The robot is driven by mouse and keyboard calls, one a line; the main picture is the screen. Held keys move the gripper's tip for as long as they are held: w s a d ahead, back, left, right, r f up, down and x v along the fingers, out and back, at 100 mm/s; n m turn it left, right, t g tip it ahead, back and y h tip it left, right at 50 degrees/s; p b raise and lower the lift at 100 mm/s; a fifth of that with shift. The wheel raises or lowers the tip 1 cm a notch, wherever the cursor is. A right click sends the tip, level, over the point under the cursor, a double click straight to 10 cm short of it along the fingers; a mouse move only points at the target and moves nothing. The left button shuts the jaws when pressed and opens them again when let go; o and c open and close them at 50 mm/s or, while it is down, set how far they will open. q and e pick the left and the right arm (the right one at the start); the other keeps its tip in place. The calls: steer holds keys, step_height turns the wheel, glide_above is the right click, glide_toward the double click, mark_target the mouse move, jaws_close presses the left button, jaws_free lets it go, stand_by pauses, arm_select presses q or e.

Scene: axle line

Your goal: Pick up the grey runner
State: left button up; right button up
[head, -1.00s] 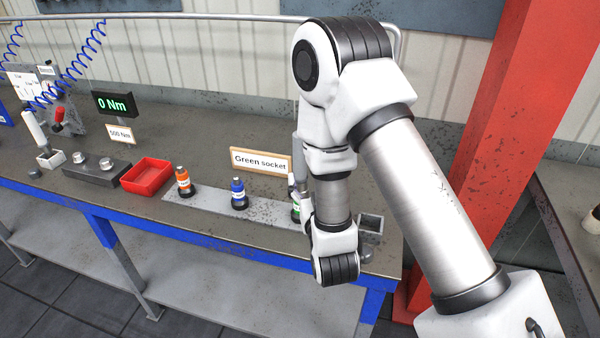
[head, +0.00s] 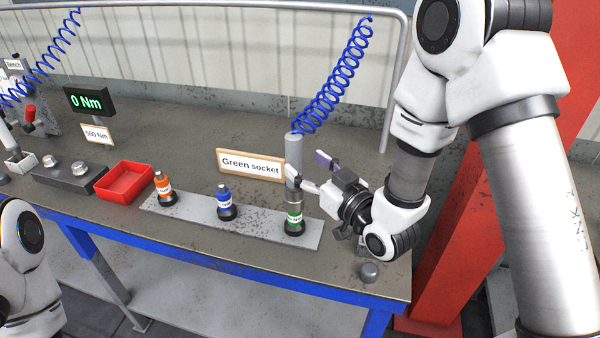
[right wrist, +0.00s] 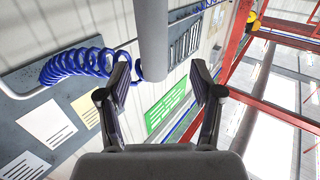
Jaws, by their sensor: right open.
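The grey runner (head: 293,150) is an upright grey cylinder under a blue coiled hose (head: 335,80). Its lower end is at the green-banded socket (head: 294,222); I cannot tell whether they touch. My right gripper (head: 307,167) is open, just right of the runner, with its fingers pointing at it. In the right wrist view the runner (right wrist: 152,40) shows between the two open fingers (right wrist: 160,82), beyond or near their tips; contact is not clear.
A grey strip (head: 262,228) holds the blue (head: 224,203), orange (head: 163,189) and green sockets. A "Green socket" sign (head: 250,163) stands behind. A red tray (head: 124,181) and grey block (head: 70,177) are left. A red post (head: 445,240) is right of the bench.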

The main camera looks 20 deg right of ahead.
mark_target(299, 156)
steer(key=p+x, duration=0.1)
steer(key=x, duration=0.1)
steer(key=p+x, duration=0.1)
steer(key=x, duration=0.1)
steer(key=d+p+x, duration=0.1)
steer(key=x, duration=0.1)
steer(key=shift+w+f, duration=0.2)
steer(key=shift+f, duration=0.1)
steer(key=shift+w+a, duration=0.1)
steer(key=shift+a, duration=0.2)
steer(key=shift+s, duration=0.25)
steer(key=shift+c, duration=0.6)
steer(key=shift+w, duration=0.1)
jaws_close()
steer(key=shift+r, duration=0.1)
